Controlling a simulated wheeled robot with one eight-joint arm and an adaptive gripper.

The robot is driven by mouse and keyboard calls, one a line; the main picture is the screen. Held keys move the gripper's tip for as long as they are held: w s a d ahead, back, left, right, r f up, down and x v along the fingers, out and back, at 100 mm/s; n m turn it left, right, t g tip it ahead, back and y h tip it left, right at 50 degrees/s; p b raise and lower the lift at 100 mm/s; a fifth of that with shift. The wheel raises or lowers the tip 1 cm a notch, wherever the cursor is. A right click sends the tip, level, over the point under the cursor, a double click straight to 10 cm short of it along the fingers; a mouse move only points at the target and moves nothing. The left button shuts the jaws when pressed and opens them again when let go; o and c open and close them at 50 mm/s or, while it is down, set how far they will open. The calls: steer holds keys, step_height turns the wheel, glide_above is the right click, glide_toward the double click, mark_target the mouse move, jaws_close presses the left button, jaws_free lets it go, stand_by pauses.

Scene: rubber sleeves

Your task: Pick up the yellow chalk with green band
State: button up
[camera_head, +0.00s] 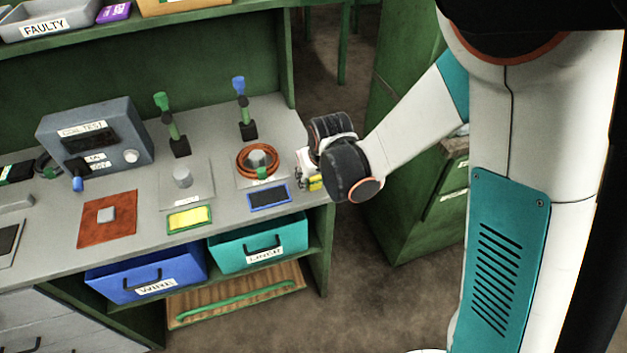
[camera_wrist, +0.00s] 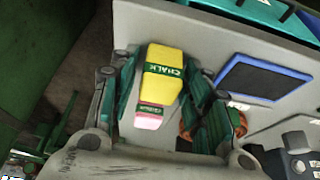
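The yellow chalk block (camera_wrist: 160,88) has a green band lettered "CHALK" and a pink end. It sits between the fingers of my gripper (camera_wrist: 163,62) in the wrist view. The fingers stand on both sides of it with narrow gaps, so the gripper looks open around it; contact is hard to judge. In the head view, my gripper (camera_head: 309,177) is at the right end of the grey worktop, and a small yellow part of the chalk (camera_head: 316,183) shows there. My wrist hides most of it.
A blue-rimmed dark pad (camera_head: 269,197) and an orange coil around a grey peg (camera_head: 258,160) lie left of my gripper. Green and blue-handled levers (camera_head: 240,104) stand behind. The worktop (camera_head: 225,200) ends just at my gripper, with open floor and a green cabinet (camera_head: 425,190) beyond.

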steer(key=c, duration=0.7)
steer(key=shift+r, duration=0.1)
step_height(320, 180, up, 20)
steer(key=p, duration=1.4)
steer(key=shift+o, duration=1)
